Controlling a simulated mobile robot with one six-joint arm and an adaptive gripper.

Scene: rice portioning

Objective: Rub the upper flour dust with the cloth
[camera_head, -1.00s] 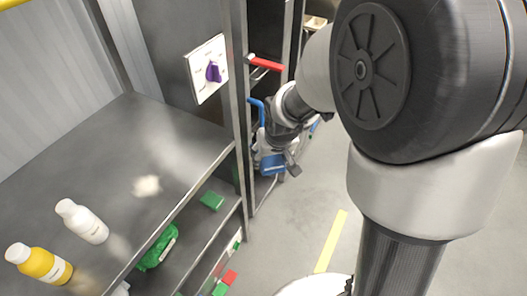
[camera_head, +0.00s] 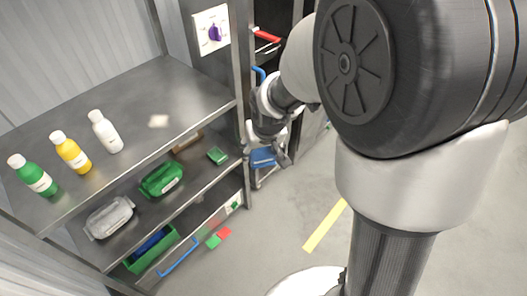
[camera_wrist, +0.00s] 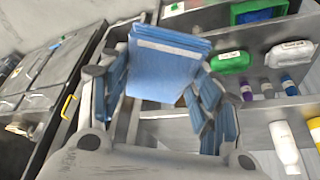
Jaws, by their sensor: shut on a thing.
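A pale patch of flour dust (camera_head: 158,121) lies on the grey metal worktop (camera_head: 190,90), near its front edge. My gripper (camera_head: 270,154) is right of the worktop, out past its front corner and apart from the dust. It is shut on a folded blue cloth (camera_head: 263,158). In the wrist view the cloth (camera_wrist: 165,62) sits between the two blue-padded fingers of my gripper (camera_wrist: 160,85) and sticks out beyond them. The dust cannot be made out in the wrist view.
Green (camera_head: 34,176), yellow (camera_head: 71,152) and white (camera_head: 105,131) bottles stand on the worktop left of the dust. A metal post (camera_head: 241,80) stands between worktop and gripper.

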